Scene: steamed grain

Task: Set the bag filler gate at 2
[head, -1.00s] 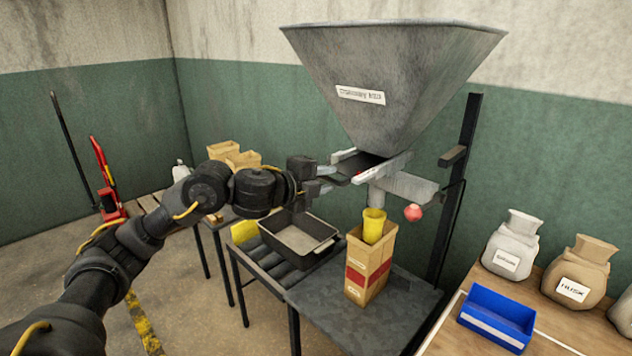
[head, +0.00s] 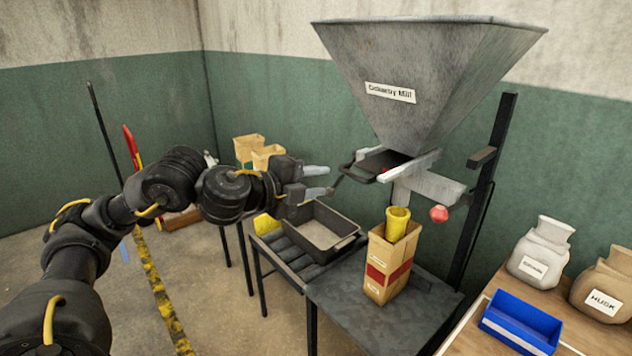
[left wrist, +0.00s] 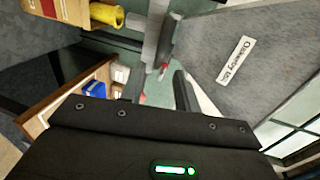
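The bag filler is a grey metal hopper (head: 425,65) with a label on its front; the hopper also shows in the left wrist view (left wrist: 235,75). Under its outlet is the dark gate plate (head: 380,162), partly drawn out to the left, with a thin dark handle (head: 345,178) at its outer end. A small red mark shows near the plate. I cannot read any gate scale. My left gripper (head: 322,181) is left of the handle, its two light fingers apart with nothing visible between them. The fingertips are close to the handle but seem clear of it. My right gripper is not in view.
A paper bag (head: 389,270) stands under the yellow spout (head: 397,222) on a dark table. A red ball knob (head: 438,213) is to the right. A grey tray (head: 322,232) sits on rollers. A blue bin (head: 520,325) and sacks stand on the right bench.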

